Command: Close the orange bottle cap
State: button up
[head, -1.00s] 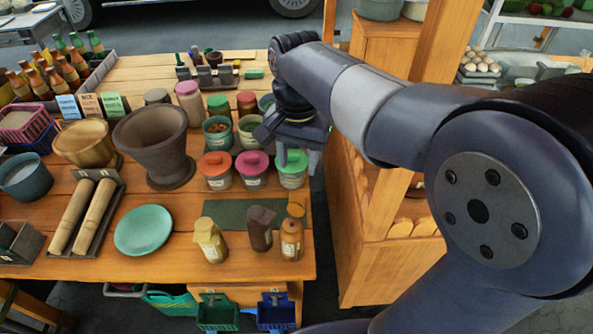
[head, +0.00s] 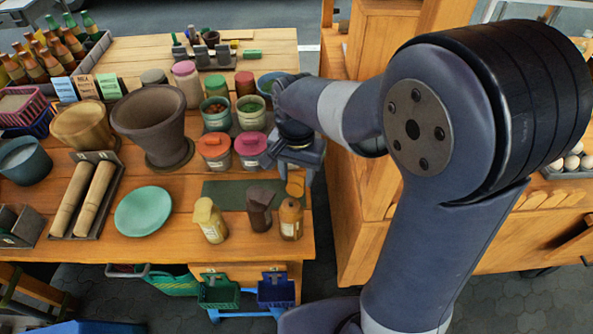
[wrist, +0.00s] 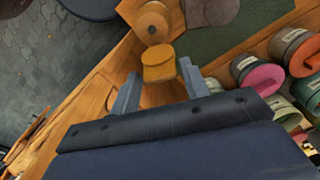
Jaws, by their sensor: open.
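The orange cap (head: 295,186) lies at the right end of a dark green mat (head: 232,194), near the table's right edge. In the wrist view the orange cap (wrist: 158,64) shows just beyond and between my fingertips. The orange bottle (head: 291,219) stands upright in front of it, toward the front edge. In the wrist view the orange bottle (wrist: 152,22) is seen from above, with a dark round opening at its top. My gripper (head: 296,174) is open and empty, pointing down above the cap. How far above, I cannot tell exactly.
A dark brown bottle (head: 260,208) and a yellow bottle (head: 210,220) stand left of the orange bottle. Pink-lidded (head: 249,150) and red-lidded (head: 213,150) jars stand behind the mat. A wooden cabinet (head: 345,225) rises to the right, across a gap.

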grip_shut()
dwell(0.3)
